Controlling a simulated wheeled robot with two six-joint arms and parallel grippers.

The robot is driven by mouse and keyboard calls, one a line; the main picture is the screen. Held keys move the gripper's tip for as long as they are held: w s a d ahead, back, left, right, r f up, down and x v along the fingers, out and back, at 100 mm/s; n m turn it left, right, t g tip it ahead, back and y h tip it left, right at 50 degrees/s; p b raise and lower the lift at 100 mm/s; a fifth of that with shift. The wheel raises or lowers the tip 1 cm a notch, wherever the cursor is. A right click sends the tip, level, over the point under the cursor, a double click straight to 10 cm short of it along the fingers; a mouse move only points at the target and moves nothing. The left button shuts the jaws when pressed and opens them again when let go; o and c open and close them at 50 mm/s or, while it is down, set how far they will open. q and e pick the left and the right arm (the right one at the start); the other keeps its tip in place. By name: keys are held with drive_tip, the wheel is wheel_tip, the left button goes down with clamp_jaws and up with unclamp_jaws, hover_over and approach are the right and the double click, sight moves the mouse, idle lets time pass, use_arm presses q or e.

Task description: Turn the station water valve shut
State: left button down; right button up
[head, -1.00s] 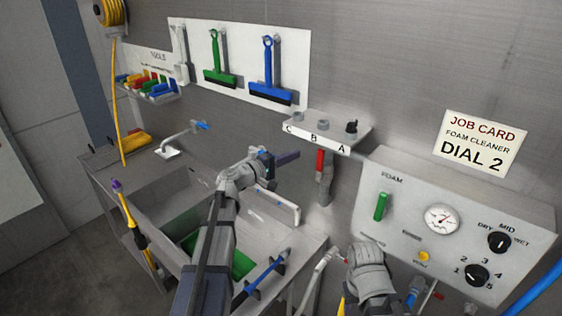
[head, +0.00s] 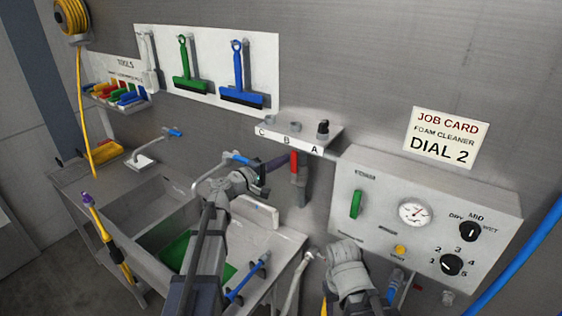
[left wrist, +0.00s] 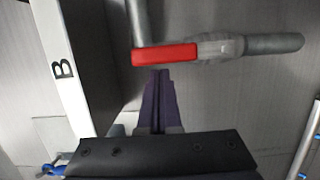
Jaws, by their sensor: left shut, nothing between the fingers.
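The water valve's red lever (head: 294,163) stands upright on a grey pipe (head: 300,194) below the lettered shelf, in line with the pipe. The left wrist view shows the red lever (left wrist: 165,55) lying along the pipe. My left gripper (head: 284,164) is shut and empty, just left of the lever in the head view. Its dark fingertips (left wrist: 159,76) come close below the lever's free end in the wrist view; I cannot tell whether they touch. My right wrist shows at the lower middle of the head view; its fingers do not show.
The lettered shelf (head: 297,140) juts out just above the valve. A panel with a gauge and dials (head: 430,215) stands to the right. The sink (head: 160,240) lies at left, with a blue-handled tap (head: 152,150) behind it. A job card (head: 446,137) hangs on the wall.

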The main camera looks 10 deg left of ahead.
sight(294, 164)
use_arm(q)
drive_tip(key=shift+s+d+r+m, duration=0.1)
drive_tip(key=shift+d+m, duration=0.1)
drive_tip(key=shift+m, duration=0.1)
drive_tip(key=shift+d+p, duration=0.15)
drive_tip(key=shift+p, duration=0.2)
drive_tip(key=shift+s+d+r+m+g+p, duration=0.15)
drive_tip(key=shift+s+d+m+p, duration=0.1)
drive_tip(key=shift+d+m+p, duration=0.35)
drive_tip(key=shift+s+d+r+m+g+p, duration=0.15)
drive_tip(key=shift+s+d+m+p, duration=0.2)
drive_tip(key=shift+m, duration=0.45)
drive_tip(key=shift+s+d+f+m+y, duration=0.1)
drive_tip(key=shift+s+d+m+y, duration=0.1)
drive_tip(key=shift+d+m+y, duration=0.45)
drive_tip(key=s+d+f+m+y+b, duration=0.2)
drive_tip(key=d+f+m, duration=0.4)
drive_tip(key=m, duration=0.4)
drive_tip(key=shift+s+d+y+b, duration=0.3)
drive_tip(key=shift+d+y+b, duration=0.15)
drive_tip(key=shift+y, duration=0.4)
drive_tip(key=shift+m, duration=0.35)
